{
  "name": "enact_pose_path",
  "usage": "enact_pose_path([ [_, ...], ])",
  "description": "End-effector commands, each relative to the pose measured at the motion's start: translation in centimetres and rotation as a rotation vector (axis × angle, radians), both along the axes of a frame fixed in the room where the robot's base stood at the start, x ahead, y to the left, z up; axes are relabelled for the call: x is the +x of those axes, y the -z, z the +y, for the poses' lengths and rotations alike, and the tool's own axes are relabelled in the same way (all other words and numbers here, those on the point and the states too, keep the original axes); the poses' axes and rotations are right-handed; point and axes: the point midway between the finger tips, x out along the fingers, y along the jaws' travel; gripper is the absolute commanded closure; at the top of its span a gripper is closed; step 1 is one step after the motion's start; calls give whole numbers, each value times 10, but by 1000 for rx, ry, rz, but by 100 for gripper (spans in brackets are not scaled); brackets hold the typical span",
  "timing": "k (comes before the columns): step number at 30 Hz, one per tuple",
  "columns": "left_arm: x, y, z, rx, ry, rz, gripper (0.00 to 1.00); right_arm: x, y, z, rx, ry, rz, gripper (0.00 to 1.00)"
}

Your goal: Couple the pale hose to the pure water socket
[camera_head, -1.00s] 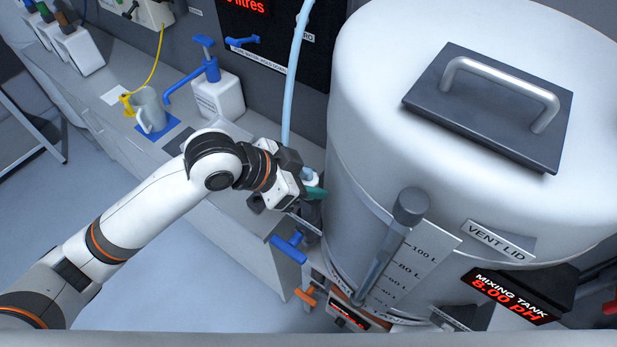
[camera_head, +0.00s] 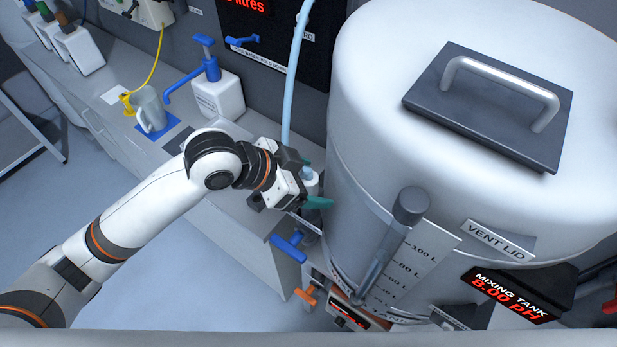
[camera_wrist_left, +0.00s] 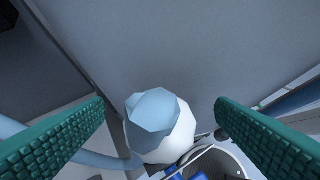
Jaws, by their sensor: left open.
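The pale blue hose (camera_head: 291,90) hangs from above, along the dark wall panel, down to my left gripper (camera_head: 312,181). The gripper is open, its two teal fingers spread around the white hose end (camera_head: 309,184) without visibly pinching it. In the left wrist view, the white fitting with its pale blue faceted top (camera_wrist_left: 158,112) sits between and below the open fingers (camera_wrist_left: 160,108), and the hose (camera_wrist_left: 98,150) leaves it to the left. What is under the fitting is hidden, so I cannot tell whether it is seated in the pure water socket. My right gripper is out of view.
The big white mixing tank (camera_head: 375,90) stands close to the right of the gripper. A blue valve handle (camera_head: 288,248) and an orange one (camera_head: 305,297) are below. A pump bottle (camera_head: 218,95) and a jug (camera_head: 149,108) stand on the bench to the left.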

Motion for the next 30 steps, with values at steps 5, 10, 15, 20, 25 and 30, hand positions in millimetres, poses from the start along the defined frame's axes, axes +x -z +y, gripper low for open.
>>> enact_pose_path([
  [5,-2,-7,5,1,-1,0,21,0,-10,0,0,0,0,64],
  [10,-4,-14,11,1,-1,0,21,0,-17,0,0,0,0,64],
  [15,-7,-18,17,1,0,-1,21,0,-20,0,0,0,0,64],
  [20,-9,-23,22,0,-1,-1,21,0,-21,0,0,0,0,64],
  [25,-12,-29,27,0,-1,-1,21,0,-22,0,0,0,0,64],
  [30,-14,-35,33,1,-1,-1,21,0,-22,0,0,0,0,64],
])
